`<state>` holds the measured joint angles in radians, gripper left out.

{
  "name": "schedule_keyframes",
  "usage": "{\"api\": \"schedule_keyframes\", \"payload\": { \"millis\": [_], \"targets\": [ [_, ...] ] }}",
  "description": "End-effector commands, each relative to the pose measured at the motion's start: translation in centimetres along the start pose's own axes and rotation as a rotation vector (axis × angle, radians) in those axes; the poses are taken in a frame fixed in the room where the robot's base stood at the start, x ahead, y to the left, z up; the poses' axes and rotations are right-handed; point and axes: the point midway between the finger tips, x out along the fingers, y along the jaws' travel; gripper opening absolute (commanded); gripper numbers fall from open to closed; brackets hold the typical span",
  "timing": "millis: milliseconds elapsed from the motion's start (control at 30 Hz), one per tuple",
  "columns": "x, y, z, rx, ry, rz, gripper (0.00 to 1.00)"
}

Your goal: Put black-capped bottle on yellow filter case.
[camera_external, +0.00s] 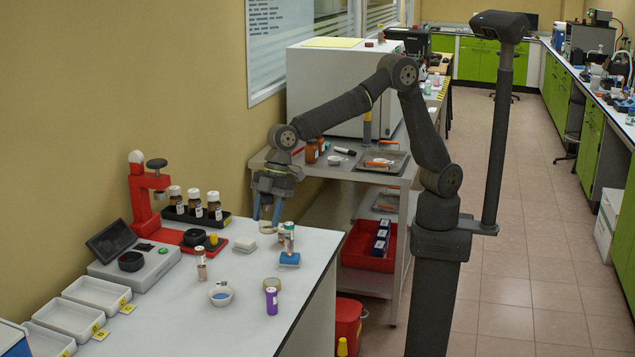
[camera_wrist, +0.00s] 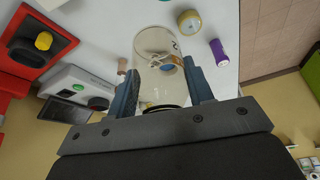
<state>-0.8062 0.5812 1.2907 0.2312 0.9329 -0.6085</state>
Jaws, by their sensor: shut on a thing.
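My gripper (camera_external: 267,221) is above the far part of the white bench, pointing down. In the wrist view its blue-grey fingers (camera_wrist: 160,88) are shut on a clear glass bottle (camera_wrist: 150,45). A dark rim, which looks like the black cap, shows at the bottle's end near my palm. The bottle appears raised off the bench. A round, flat case with a yellowish rim (camera_wrist: 189,21) lies on the bench, apart from the bottle; it looks like the yellow filter case. It also seems to show in the external view (camera_external: 272,284), beside a purple vial (camera_external: 271,301).
A red press (camera_external: 145,195) and a rack of brown bottles (camera_external: 196,206) are at left. Bare bench surrounds the bowl.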

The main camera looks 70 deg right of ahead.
Motion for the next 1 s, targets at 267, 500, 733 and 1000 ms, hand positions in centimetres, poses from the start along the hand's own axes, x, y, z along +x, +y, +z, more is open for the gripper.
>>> {"api": "schedule_keyframes", "payload": {
  "millis": [267,500,733,1000],
  "targets": [
    [5.6,-4.2,-3.1,-0.004,-0.002,-0.002,0.22],
    [8.1,-6.1,-4.7,-0.001,0.000,-0.001,0.22],
    [10.0,-6.2,-4.0,0.001,-0.003,-0.001,0.22],
    [12.0,-6.2,-3.2,0.000,0.002,0.001,0.22]
  ]
}}
